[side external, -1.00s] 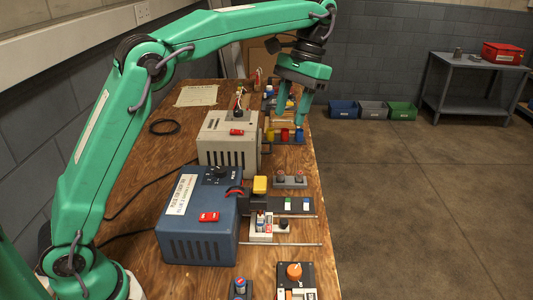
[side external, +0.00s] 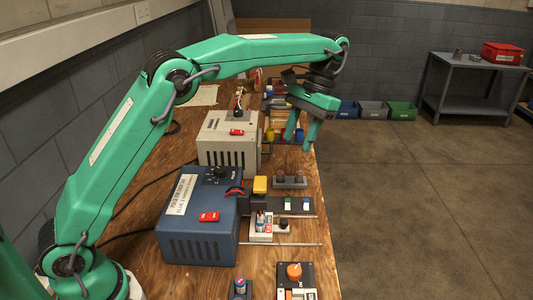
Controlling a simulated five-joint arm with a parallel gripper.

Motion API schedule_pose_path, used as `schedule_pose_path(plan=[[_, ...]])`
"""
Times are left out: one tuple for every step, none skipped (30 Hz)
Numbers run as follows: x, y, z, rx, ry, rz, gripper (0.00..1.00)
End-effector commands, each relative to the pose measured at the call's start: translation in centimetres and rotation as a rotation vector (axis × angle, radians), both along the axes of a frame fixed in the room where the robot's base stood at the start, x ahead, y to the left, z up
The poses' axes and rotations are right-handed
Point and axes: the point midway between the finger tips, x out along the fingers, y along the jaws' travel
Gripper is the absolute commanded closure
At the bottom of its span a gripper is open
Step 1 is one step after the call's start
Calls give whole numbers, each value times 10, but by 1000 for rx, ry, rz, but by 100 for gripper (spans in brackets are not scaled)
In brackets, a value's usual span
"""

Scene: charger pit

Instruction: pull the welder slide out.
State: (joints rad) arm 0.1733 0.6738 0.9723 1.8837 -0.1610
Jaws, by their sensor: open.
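My gripper (side external: 299,141) is open and empty. It hangs tilted in the air near the bench's right edge, above and beyond the slide in the picture, well apart from it.
A beige box (side external: 228,140) stands behind the welder. A yellow block (side external: 260,185) and a grey two-knob unit (side external: 289,181) are close to the slide. An orange-knobbed panel (side external: 294,277) is in front. Right of the wooden bench (side external: 210,285) is open floor.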

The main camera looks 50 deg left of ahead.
Motion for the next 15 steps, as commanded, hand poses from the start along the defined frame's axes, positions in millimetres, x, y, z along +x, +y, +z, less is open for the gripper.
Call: schedule_pose_path(plan=[[-1,0,-8,0,3,0,57],[-1,0,-13,0,3,0,57],[-1,0,-22,1,4,0,57],[-1,0,-30,1,5,0,57],[-1,0,-38,1,5,0,57],[-1,0,-48,1,6,0,57],[-1,0,-62,1,8,0,57],[-2,0,-73,1,9,0,57],[-2,0,-89,1,9,0,57],[-2,0,-100,1,8,0,57],[-2,0,-111,1,8,0,57],[-1,0,-123,1,7,0,57],[-1,0,-131,1,4,0,57],[-1,0,-138,1,5,0,57],[-1,0,-146,1,4,0,57]])
